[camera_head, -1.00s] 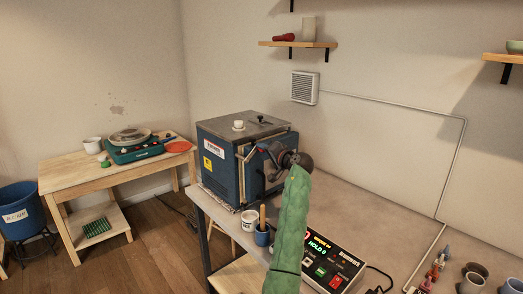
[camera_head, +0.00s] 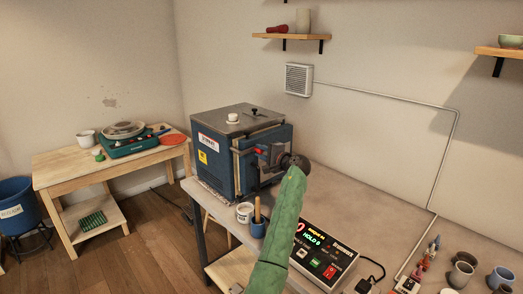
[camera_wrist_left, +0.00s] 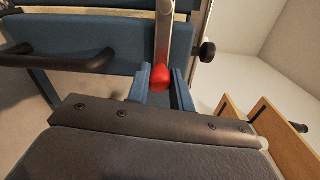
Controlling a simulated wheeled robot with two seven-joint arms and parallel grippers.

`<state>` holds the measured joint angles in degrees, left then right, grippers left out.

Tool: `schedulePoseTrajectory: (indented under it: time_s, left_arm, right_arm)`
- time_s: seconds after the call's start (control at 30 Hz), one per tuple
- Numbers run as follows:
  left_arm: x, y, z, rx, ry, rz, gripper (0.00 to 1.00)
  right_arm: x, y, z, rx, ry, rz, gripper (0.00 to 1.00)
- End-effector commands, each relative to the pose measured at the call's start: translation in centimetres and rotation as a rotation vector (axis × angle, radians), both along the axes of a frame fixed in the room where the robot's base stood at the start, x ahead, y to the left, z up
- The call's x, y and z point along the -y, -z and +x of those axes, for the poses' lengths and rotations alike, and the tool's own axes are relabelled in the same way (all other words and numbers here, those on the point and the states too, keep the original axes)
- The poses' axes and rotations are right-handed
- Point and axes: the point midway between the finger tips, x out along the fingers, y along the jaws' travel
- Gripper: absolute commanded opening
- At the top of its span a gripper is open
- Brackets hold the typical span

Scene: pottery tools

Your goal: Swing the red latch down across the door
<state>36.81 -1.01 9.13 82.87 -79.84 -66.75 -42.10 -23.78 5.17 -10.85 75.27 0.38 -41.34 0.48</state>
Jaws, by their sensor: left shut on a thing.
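The kiln (camera_head: 215,158) is a blue box with a grey lid, standing on the worktable with its door side facing right. My left gripper (camera_head: 264,154), on the green-sleeved arm, is at the door's front. In the left wrist view its two blue fingers (camera_wrist_left: 163,88) are shut around the red tip of the latch (camera_wrist_left: 164,78). The latch's metal bar runs up from that tip in this view, across the blue kiln front. In the head view the gripper and wrist hide much of the door and latch. My right gripper is not in view.
A black handle (camera_wrist_left: 65,57) and a dark round knob (camera_wrist_left: 207,51) are near the fingers. A controller box (camera_head: 323,254), a white cup (camera_head: 245,212) and a blue cup (camera_head: 258,228) stand on the table. Several small pots are at right.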

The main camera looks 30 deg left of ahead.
Motion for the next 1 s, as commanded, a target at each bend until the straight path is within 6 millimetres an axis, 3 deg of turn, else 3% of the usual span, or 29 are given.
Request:
schedulePoseTrajectory:
  time_s: [0.5,0.53,0.63,1.0]
  left_arm:
    - [-0.16,0.10,-0.04,-0.020,-0.002,0.007,0.00]
    - [-0.16,0.11,-0.04,-0.019,-0.002,0.007,0.24]
    - [-0.14,0.13,-0.04,-0.019,-0.001,0.007,0.44]
    - [0.23,0.22,-0.08,-0.019,0.000,0.007,0.44]
  right_arm:
    - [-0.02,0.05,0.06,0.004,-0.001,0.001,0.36]
    - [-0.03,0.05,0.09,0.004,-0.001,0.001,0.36]
    - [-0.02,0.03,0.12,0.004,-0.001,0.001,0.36]
    - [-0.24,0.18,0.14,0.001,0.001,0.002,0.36]
